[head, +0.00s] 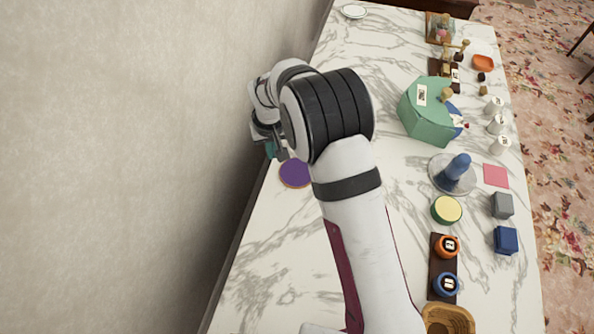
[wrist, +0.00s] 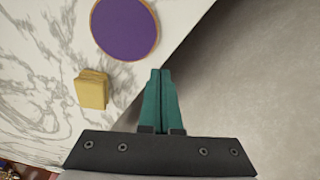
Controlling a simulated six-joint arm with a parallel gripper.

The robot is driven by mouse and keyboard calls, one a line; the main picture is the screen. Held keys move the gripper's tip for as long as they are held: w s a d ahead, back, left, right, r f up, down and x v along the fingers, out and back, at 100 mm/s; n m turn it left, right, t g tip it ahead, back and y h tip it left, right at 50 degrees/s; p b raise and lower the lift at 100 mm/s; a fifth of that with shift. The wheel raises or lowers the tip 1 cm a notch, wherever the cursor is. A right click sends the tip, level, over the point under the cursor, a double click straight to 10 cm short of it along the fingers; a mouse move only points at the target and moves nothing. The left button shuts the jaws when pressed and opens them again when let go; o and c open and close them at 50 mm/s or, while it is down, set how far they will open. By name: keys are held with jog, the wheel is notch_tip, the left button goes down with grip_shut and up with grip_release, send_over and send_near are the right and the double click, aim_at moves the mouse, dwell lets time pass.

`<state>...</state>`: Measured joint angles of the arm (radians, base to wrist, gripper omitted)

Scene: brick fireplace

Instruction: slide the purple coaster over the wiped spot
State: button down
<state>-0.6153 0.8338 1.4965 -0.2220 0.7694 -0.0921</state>
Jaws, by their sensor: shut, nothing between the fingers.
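The purple coaster (head: 296,173) is a flat round disc with a thin light rim. It lies on the marble counter near the wall-side edge, partly beside my arm in the head view. It also shows in the wrist view (wrist: 125,28) at the top, above and left of the fingertips. My gripper (wrist: 160,72) has its teal fingers shut together with nothing between them, apart from the coaster and near the counter's edge. In the head view my gripper (head: 272,150) is mostly hidden by the wrist. I cannot make out a wiped spot in either view.
A yellow block (wrist: 92,90) sits near the coaster in the wrist view. A green box (head: 428,118), a silver plate (head: 437,180) with a blue object, a yellow-topped round tin (head: 446,210) and several small items crowd the counter's right side. The wall runs along the left edge.

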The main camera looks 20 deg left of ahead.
aim_at(274, 166)
jog(key=shift+f, duration=0.1)
jog(key=shift+f, duration=2)
jog(key=shift+s+d, duration=0.2)
jog(key=shift+d, duration=3.6)
jog(key=shift+s+d, duration=0.2)
jog(key=shift+d, duration=3.55)
jog(key=shift+w+a, duration=0.1)
jog(key=shift+a, duration=1.7)
notch_tip(274, 166, up, 8)
